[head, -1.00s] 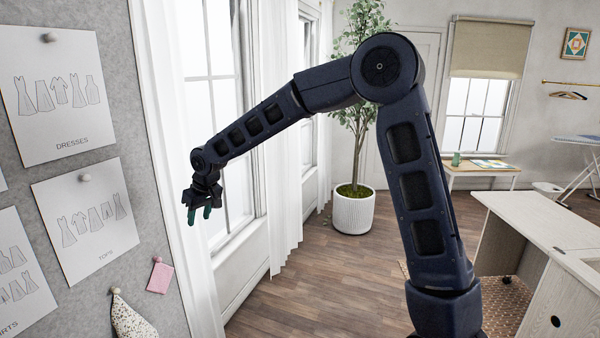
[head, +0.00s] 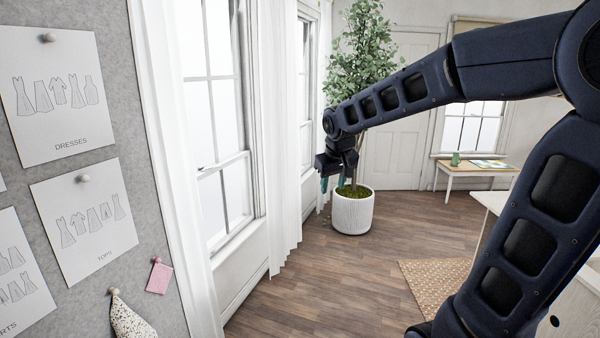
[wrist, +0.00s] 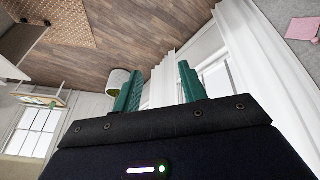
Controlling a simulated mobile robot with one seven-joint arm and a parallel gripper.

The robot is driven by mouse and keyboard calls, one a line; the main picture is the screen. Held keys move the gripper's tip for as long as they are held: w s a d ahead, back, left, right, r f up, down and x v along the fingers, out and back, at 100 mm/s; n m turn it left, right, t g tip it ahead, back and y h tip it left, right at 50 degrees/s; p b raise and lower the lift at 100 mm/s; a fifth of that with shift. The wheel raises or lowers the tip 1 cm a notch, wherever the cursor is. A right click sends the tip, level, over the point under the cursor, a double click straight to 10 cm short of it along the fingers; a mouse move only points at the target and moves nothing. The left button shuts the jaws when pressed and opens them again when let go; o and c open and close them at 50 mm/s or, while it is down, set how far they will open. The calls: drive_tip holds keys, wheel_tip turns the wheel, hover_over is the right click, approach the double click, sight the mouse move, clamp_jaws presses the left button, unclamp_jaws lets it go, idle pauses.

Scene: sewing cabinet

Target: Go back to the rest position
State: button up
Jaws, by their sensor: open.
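My gripper (head: 332,182) hangs at the end of my arm near the middle of the head view, in front of the potted tree. In the wrist view its two green fingers (wrist: 160,90) stand apart with nothing between them. The gripper is open and empty, clear of the floor and the walls as far as the views show. My dark blue arm fills the right side of the head view and hides part of the cabinet.
A potted tree in a white pot (head: 352,212) stands behind my gripper. White curtains (head: 276,140) and windows line the left. A grey pinboard (head: 110,190) holds paper sheets. A patterned rug (head: 432,283) and pale cabinet (head: 572,318) are at right. The middle wooden floor (head: 330,285) is clear.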

drive_tip(key=s+d+f+m, duration=0.2)
drive_tip(key=s+d+m, duration=0.2)
drive_tip(key=s+d, duration=1.2)
drive_tip(key=shift+d+m, duration=0.4)
drive_tip(key=shift+d, duration=0.8)
